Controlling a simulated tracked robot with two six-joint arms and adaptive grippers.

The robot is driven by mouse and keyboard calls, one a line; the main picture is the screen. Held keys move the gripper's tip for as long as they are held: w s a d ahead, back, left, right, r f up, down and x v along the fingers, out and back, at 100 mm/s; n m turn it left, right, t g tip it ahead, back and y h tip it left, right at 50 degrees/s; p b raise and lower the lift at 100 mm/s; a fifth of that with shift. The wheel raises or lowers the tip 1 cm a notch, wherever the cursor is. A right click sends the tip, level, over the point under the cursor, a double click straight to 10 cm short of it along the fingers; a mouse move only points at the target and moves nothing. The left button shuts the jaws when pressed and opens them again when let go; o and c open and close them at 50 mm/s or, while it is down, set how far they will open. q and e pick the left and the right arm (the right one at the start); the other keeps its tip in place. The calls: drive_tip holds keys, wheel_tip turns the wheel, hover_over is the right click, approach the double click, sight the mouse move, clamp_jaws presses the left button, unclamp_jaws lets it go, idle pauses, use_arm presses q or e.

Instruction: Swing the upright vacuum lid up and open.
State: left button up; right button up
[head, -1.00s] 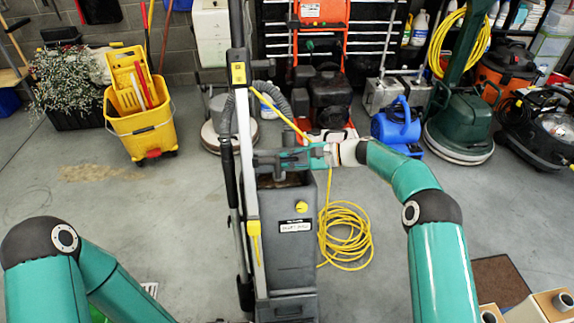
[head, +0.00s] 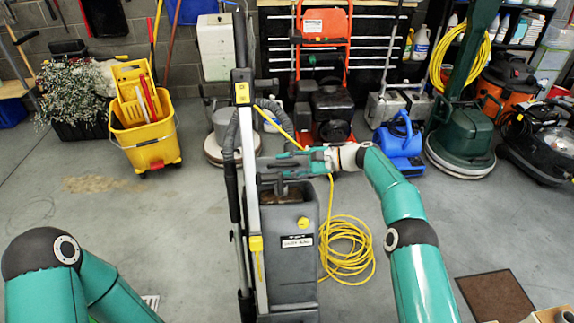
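The upright vacuum (head: 292,262) stands in the middle of the head view, a grey body with a yellow knob and a tall handle at its left. A brownish hollow (head: 291,193) shows at the top of its body. Dark parts lie above this hollow; I cannot tell where the lid ends and my gripper begins. My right gripper (head: 283,168) reaches in from the right over the vacuum's top, close behind the handle. Its fingers blend with the dark parts, so whether it is shut on the lid is unclear. My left arm is folded at lower left, its gripper out of view.
A yellow cord (head: 346,250) lies coiled on the floor right of the vacuum. A yellow mop bucket (head: 146,135) stands at back left. A blue blower (head: 400,142) and a green floor machine (head: 463,140) stand at back right. Floor left of the vacuum is clear.

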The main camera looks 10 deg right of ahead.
drive_tip(key=v, duration=1.2)
drive_tip(key=shift+f, duration=0.15)
